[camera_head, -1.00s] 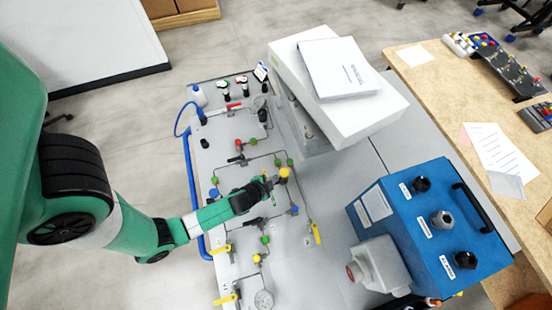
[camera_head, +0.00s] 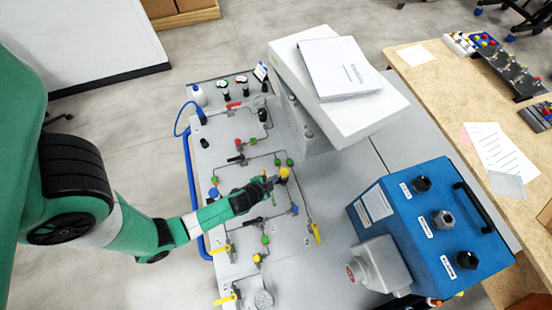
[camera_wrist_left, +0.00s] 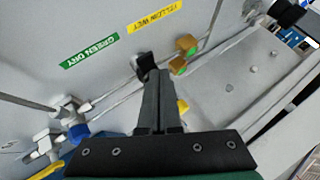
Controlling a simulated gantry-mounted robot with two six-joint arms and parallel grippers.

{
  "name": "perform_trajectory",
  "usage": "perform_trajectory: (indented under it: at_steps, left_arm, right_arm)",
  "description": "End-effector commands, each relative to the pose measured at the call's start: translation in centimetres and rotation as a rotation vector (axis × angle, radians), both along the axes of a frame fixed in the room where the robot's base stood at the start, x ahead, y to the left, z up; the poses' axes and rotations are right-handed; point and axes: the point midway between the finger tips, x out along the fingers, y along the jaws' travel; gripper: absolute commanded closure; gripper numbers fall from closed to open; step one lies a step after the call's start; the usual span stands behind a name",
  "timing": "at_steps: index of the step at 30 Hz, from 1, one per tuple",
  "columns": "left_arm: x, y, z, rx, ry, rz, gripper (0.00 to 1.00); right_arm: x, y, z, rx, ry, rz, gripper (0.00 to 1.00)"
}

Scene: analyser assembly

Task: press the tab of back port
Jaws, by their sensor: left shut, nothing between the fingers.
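My left gripper (camera_head: 270,183) is shut and empty over the grey panel (camera_head: 328,205). In the head view its tips overlap the edge of a yellow-capped fitting (camera_head: 284,172). In the left wrist view the shut fingers (camera_wrist_left: 156,84) point at a small black part (camera_wrist_left: 146,63) on the panel, just beyond the tips. I cannot tell whether they touch it, or whether it is the back port's tab. A yellow part (camera_wrist_left: 183,106) shows beside the fingers, partly hidden by them. My right gripper is not in view.
Green (camera_wrist_left: 90,52) and yellow (camera_wrist_left: 156,19) labels lie near the fingers. A white box (camera_head: 375,115) stands behind, and a blue unit (camera_head: 440,225) stands to the right.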

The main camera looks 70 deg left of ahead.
Motion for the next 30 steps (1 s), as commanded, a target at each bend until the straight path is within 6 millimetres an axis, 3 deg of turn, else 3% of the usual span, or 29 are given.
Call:
perform_trajectory:
  at_steps: [30]
  left_arm:
    - [0.01, 0.01, -1.19, 0.000, 0.000, 0.000, 1.00]
  right_arm:
    - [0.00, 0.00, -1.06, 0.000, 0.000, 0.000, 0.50]
